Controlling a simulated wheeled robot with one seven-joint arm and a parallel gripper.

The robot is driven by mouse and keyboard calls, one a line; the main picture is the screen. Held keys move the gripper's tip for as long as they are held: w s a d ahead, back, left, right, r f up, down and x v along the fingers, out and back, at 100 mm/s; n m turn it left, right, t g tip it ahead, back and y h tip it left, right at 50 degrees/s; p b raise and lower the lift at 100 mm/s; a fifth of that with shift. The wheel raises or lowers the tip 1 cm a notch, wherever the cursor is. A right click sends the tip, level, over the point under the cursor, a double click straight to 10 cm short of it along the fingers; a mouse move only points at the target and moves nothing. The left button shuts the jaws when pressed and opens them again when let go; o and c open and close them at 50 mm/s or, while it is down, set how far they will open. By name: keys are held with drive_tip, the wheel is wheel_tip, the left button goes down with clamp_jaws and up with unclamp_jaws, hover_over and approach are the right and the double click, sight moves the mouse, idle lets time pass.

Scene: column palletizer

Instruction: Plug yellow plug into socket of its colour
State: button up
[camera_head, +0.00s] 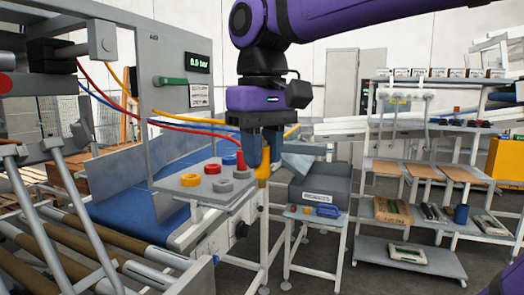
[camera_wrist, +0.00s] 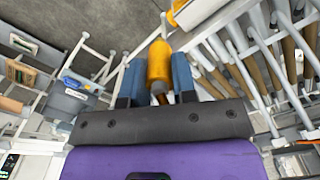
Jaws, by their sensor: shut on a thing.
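My gripper (camera_head: 263,150) is shut on the yellow plug (camera_head: 263,172), which hangs below the blue fingertips. In the wrist view the yellow plug (camera_wrist: 159,62) sits between the two blue fingers and points away from the palm. The grey sloping socket panel (camera_head: 207,195) is just left of the plug in the head view. It carries a yellow ring socket (camera_head: 190,180), a red ring socket (camera_head: 212,169) and grey ones (camera_head: 222,186). The plug appears apart from the yellow socket, at the panel's right side. Its depth relative to the panel is hard to tell.
A blue conveyor (camera_head: 125,215) lies below left. A small table with a grey bin (camera_head: 318,187) stands right, and a shelf rack (camera_head: 415,175) farther right.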

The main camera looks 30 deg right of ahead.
drive_tip(key=shift+w, duration=0.15)
drive_tip(key=w+a, duration=0.2)
drive_tip(key=w, duration=0.9)
drive_tip(key=w+a, duration=0.3)
drive_tip(key=w, duration=0.8)
drive_tip(key=shift+w, duration=0.4)
idle(1.4)
drive_tip(key=shift+a, duration=0.1)
drive_tip(key=shift+f, duration=1.95)
idle(1.8)
